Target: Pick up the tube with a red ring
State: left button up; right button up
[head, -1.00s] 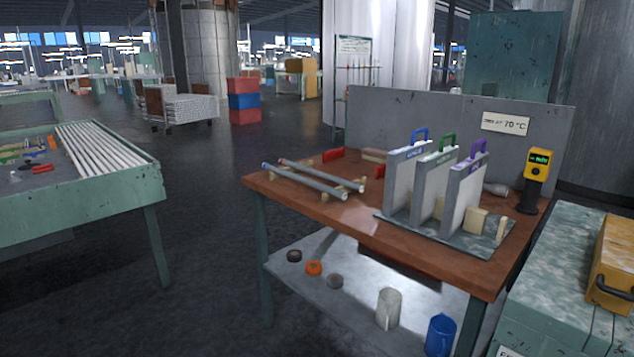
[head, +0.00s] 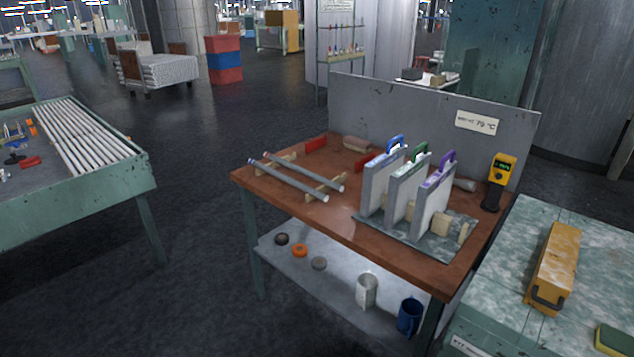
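Two grey glass tubes lie side by side on wooden cradles at the left of the brown table (head: 290,207). The front tube (head: 290,179) has a bluish mark at its far left end. Neither of my grippers is in view.
Three upright panels with blue, green and purple handles (head: 405,190) stand on a plate at the table's right. A yellow meter (head: 499,180) stands behind. The lower shelf holds tape rolls, a white mug (head: 366,290) and a blue mug (head: 409,316). The floor between bench and table is clear.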

aim_at(339, 188)
jog(key=i+j+z, duration=0.3)
jog(key=z, duration=0.15)
jog(key=i+j+z, duration=0.2)
jog(key=j+z, duration=0.3)
jog(key=i+j+z, duration=0.1)
jog(key=j, duration=0.35)
jog(key=i+j, duration=0.2)
jog(key=j, duration=0.3)
jog(key=i+j+z, duration=0.15)
jog(key=j, duration=0.3)
jog(key=i+j+z, duration=0.1)
jog(key=j, duration=0.4)
jog(key=i+j, duration=0.1)
jog(key=j, duration=0.4)
jog(key=z, duration=0.05)
